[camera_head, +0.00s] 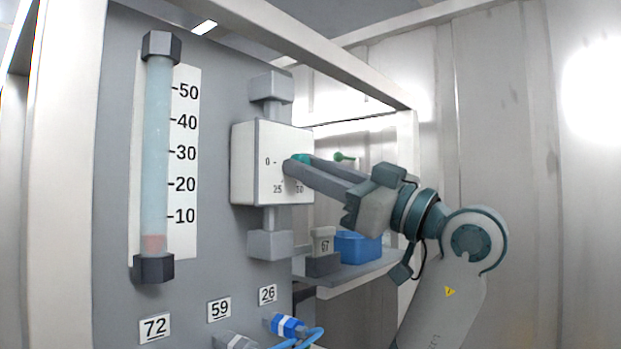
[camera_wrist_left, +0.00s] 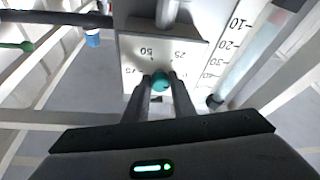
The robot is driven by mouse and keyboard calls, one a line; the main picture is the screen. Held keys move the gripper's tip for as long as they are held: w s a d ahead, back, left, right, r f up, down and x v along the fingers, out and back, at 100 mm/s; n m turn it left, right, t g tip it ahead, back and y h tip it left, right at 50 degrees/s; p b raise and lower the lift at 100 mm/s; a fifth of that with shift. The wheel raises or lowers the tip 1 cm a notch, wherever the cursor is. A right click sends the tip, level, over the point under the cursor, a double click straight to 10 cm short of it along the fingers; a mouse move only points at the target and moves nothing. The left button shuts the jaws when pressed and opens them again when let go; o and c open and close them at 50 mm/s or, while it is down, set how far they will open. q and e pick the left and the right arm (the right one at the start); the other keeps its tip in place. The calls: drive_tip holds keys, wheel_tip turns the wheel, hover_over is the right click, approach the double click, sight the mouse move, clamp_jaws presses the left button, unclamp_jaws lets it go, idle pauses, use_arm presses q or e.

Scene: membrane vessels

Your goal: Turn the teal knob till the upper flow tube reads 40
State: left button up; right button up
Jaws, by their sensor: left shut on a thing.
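The teal knob (camera_head: 302,158) is on the white face of a box (camera_head: 258,185) with dial marks 0, 25 and 50. My left gripper (camera_head: 297,165) is shut on the knob, its fingers on either side. In the left wrist view the knob (camera_wrist_left: 160,82) sits between both fingertips, and a pointer on it cannot be read. A clear flow tube (camera_head: 156,150) stands upright left of the box, beside a scale marked 10 to 50. Its red float (camera_head: 153,243) is near the bottom, below the 10 mark. My right gripper is out of view.
Below the box are number plates 72 (camera_head: 155,328), 59 (camera_head: 219,309) and 26 (camera_head: 268,294), and a blue connector (camera_head: 287,325) with a hose. A blue bin (camera_head: 358,247) stands on a shelf behind my gripper. Pale frame posts border the panel.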

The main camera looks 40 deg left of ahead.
use_arm(q)
drive_tip(key=n+g+h+b, duration=0.1)
drive_tip(key=n, duration=0.2)
drive_tip(key=n+g+b, duration=0.2)
drive_tip(key=n, duration=0.2)
drive_tip(key=n+g+h+b, duration=0.1)
drive_tip(key=n, duration=0.3)
drive_tip(key=shift+w+r+h, duration=0.25)
drive_tip(key=shift+r+h, duration=0.05)
drive_tip(key=shift+r, duration=0.1)
drive_tip(key=n+h, duration=0.1)
drive_tip(key=n, duration=0.1)
drive_tip(key=shift+r+n+g, duration=0.1)
drive_tip(key=shift+n+g, duration=0.3)
drive_tip(key=shift+w+n+h+p, duration=0.1)
drive_tip(key=shift+n+h+p, duration=0.55)
drive_tip(key=shift+n, duration=0.55)
drive_tip(key=o, duration=1.1)
drive_tip(key=shift+c, duration=0.2)
